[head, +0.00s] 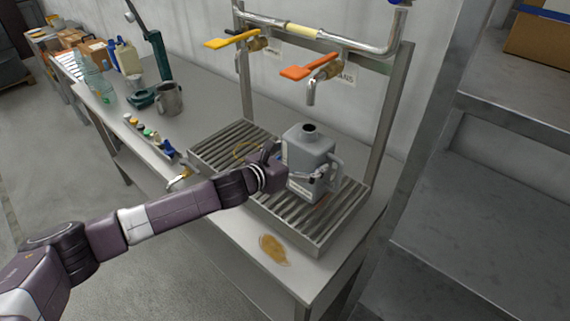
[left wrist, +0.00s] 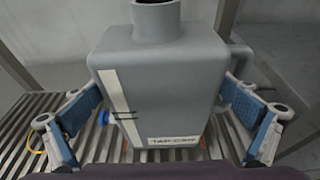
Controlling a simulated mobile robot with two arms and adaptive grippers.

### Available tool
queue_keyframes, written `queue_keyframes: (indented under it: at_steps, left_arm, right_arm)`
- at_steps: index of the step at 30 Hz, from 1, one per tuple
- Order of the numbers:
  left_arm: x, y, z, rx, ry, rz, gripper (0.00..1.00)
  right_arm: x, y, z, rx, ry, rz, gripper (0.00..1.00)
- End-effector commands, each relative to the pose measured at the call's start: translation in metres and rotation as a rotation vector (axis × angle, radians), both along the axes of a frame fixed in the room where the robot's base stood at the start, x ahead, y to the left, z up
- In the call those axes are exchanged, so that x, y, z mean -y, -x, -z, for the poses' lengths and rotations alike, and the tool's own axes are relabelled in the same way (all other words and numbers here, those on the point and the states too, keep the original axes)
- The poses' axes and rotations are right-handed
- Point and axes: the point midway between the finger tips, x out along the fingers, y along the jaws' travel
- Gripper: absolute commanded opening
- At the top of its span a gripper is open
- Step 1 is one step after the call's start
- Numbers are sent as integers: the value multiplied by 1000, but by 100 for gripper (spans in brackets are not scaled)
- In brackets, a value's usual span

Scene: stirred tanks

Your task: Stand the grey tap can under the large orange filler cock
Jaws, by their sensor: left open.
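The grey tap can (head: 310,152) stands upright on the slatted drip grate (head: 225,142), beneath the large orange filler cock (head: 308,68), whose spout ends above the can's open neck. In the left wrist view the can (left wrist: 155,80) fills the middle, with its "TAP-CAN" label facing the camera. My left gripper (head: 300,178) reaches the can from the front left. In the wrist view its blue-padded fingers (left wrist: 158,122) are open, one on each side of the can; exact contact is unclear. My right gripper is not in view.
A yellow-handled cock (head: 232,40) is left of the orange one. A metal mug (head: 169,99), a green stand, bottles and small coloured items occupy the bench's left part. A brown spill (head: 273,250) lies in front of the grate. Grey shelving (head: 480,200) stands at right.

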Motion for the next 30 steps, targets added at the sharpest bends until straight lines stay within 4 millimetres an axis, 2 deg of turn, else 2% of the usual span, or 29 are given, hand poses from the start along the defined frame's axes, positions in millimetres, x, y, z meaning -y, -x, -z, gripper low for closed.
queue_keyframes:
  at_steps: [9,15,21,30]
  left_arm:
    - [-33,44,-14,1,-2,0,100]
    - [-48,64,-23,1,-1,-1,100]
    - [-54,74,-28,0,1,-1,100]
    - [-54,74,-28,-1,1,0,100]
  right_arm:
    - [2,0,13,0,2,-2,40]
    - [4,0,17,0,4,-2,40]
    - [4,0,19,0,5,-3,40]
    - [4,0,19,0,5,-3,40]
